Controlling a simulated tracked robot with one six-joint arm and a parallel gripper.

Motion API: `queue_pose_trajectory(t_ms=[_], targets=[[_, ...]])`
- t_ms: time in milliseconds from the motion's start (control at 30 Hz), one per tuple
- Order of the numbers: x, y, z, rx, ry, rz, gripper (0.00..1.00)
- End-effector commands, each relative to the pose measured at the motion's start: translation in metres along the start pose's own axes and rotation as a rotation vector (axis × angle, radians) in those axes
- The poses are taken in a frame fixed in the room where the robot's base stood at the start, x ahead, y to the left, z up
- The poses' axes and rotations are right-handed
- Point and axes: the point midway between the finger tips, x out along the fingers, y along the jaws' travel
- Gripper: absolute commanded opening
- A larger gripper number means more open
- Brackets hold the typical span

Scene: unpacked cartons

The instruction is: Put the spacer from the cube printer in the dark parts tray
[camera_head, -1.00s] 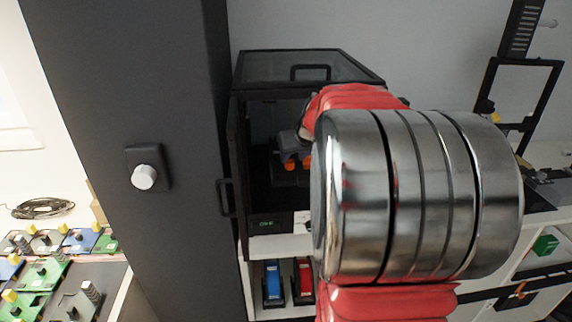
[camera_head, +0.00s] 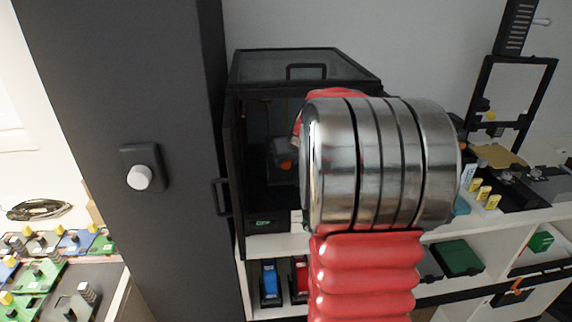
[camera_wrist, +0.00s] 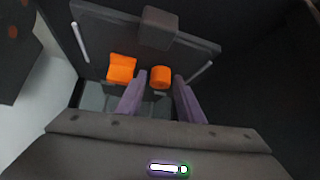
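The cube printer (camera_head: 305,68) is a black box with clear panels in the head view, with its front open. Inside it, a bit of orange (camera_head: 286,165) shows beside my arm. In the wrist view an orange round piece (camera_wrist: 160,77), which looks like the spacer, and an orange block (camera_wrist: 121,68) stand side by side on a dark surface. My gripper (camera_wrist: 160,80) is open, its purple-grey fingers pointing at the round piece, which appears between the fingertips; I cannot tell how deep. My arm hides the gripper in the head view. I cannot tell which tray is the dark parts tray.
The printer's open door (camera_head: 227,170) stands at its left, beside a dark cabinet (camera_head: 110,80). Blue (camera_head: 269,282) and red (camera_head: 300,275) items sit on the shelf below. On the right, a bench holds a black frame (camera_head: 525,70) and small yellow items (camera_head: 482,191).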

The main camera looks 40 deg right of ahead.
Motion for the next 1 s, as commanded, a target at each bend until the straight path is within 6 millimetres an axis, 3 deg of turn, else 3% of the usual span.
queue_pose_trajectory(t_ms=[533, 1000], targets=[[0.0007, -0.0004, 0.0002, 0.0, 0.0, 0.0, 0.33], [0.0007, -0.0008, 0.0002, -0.001, -0.001, -0.001, 0.0]])
